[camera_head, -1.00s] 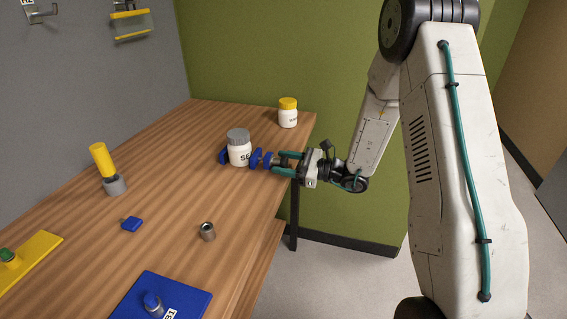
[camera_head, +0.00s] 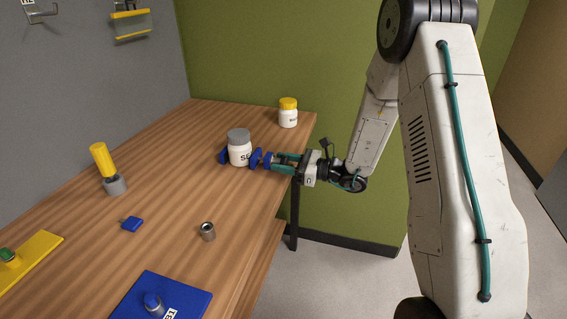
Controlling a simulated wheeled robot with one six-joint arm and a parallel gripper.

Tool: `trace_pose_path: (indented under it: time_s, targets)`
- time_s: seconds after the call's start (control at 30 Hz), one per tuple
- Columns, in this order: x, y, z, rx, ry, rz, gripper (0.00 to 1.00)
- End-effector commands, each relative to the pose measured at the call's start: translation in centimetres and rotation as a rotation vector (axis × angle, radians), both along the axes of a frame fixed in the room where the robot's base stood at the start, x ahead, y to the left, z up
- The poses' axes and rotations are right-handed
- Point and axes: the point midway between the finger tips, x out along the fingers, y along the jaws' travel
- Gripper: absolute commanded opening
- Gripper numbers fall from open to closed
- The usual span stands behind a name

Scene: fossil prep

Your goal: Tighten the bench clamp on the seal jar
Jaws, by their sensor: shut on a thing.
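The seal jar (camera_head: 240,152) is white with a grey lid and stands upright on the wooden bench (camera_head: 190,215). The blue bench clamp (camera_head: 256,159) has one jaw at the jar's left side and another at its right. Its screw end with a blue knob (camera_head: 268,161) points right, towards my gripper. My gripper (camera_head: 279,162) has teal fingers and reaches in from the bench's right edge, shut on the clamp's knob. The fingers hide part of the knob. Whether the right jaw touches the jar is too small to tell.
A white jar with a yellow lid (camera_head: 288,113) stands behind. A yellow-handled tool (camera_head: 104,165) in a grey base, a small blue piece (camera_head: 132,224), a metal cup (camera_head: 208,231), a blue plate (camera_head: 180,290) and a yellow plate (camera_head: 35,257) lie on the bench.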

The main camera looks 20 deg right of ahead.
Motion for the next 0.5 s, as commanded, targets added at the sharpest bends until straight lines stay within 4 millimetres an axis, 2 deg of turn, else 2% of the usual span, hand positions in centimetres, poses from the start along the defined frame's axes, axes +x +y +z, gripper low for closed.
trace_pose_path:
  time_s: [0.5]
  targets:
    - [0.04, -0.06, 0.01, 0.191, 0.263, 0.0, 0.17]
